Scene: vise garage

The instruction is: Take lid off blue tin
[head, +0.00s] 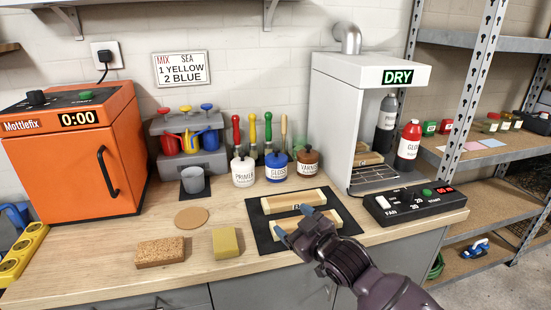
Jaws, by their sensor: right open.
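The blue tin (277,175) stands upright on the bench near the wall, with a white label on its front and its blue lid (276,158) on top. It stands between a white primer tin (243,173) and a brown-lidded varnish tin (308,172). My right gripper (294,222) is open and sits in front of the blue tin, apart from it, over the front wooden piece (338,219) on the black mat. Nothing shows between its fingers. My left gripper is not in view.
Brushes with coloured handles (253,133) stand behind the tins. A grey cup (193,180) is to their left, and a white drying cabinet (330,110) to their right.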

